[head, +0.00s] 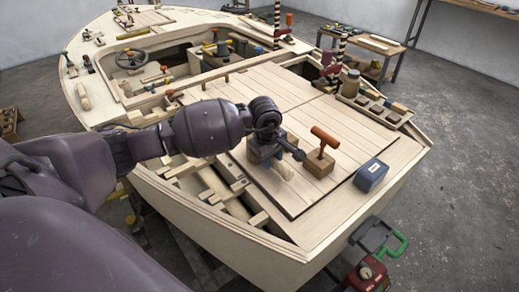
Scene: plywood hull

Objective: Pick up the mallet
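An orange-topped T-shaped tool (325,138), which may be the mallet, stands upright on the hatch boards. Its short dark stem goes down to a brown wooden block (318,164). My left gripper (284,158) is just left of it, low over the boards and apart from the orange top. The wrist and a block-like shape hide the fingers, so I cannot tell whether they are open or shut. My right gripper is out of view.
A blue box (371,176) sits on the boards to the right. A wooden tray of small items (370,103) lies along the right edge. Open hull framing (215,185) is at the front left. A green-handled red tool (372,272) is below the hull's near edge.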

